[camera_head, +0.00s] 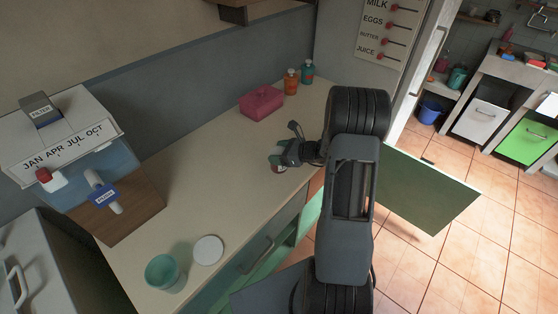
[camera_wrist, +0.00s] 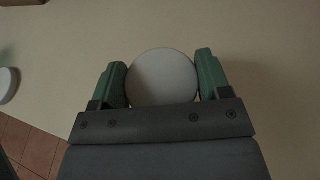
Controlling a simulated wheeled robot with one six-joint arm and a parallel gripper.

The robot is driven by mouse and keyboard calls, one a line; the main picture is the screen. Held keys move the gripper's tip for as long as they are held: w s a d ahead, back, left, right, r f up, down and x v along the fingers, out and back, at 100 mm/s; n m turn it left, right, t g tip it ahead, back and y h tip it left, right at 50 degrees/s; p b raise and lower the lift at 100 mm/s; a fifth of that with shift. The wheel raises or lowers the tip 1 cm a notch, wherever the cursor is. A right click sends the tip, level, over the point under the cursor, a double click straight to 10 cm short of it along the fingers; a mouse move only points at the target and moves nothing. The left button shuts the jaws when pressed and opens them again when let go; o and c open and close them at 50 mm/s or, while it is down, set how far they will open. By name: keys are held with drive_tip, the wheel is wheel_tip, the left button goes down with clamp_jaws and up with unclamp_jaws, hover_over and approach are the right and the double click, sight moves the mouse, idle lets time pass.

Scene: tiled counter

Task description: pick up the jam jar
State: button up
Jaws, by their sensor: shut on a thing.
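The jam jar (camera_wrist: 162,77) shows in the wrist view as a round pale lid seen from above, between the two green fingers. My gripper (camera_wrist: 161,64) is shut on it, one finger at each side. In the head view my gripper (camera_head: 278,161) is over the counter near its front edge, and the jar is mostly hidden there by the fingers. I cannot tell whether the jar rests on the counter or is lifted.
On the counter (camera_head: 190,195) are a pink box (camera_head: 261,103), an orange bottle (camera_head: 291,82), a teal bottle (camera_head: 307,71), a teal cup (camera_head: 165,272) and a white disc (camera_head: 208,250). A green panel (camera_head: 430,187) stands out over the floor at right. The counter's middle is clear.

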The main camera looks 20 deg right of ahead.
drive_tip(key=shift+c, duration=1.8)
drive_tip(key=shift+r, duration=0.1)
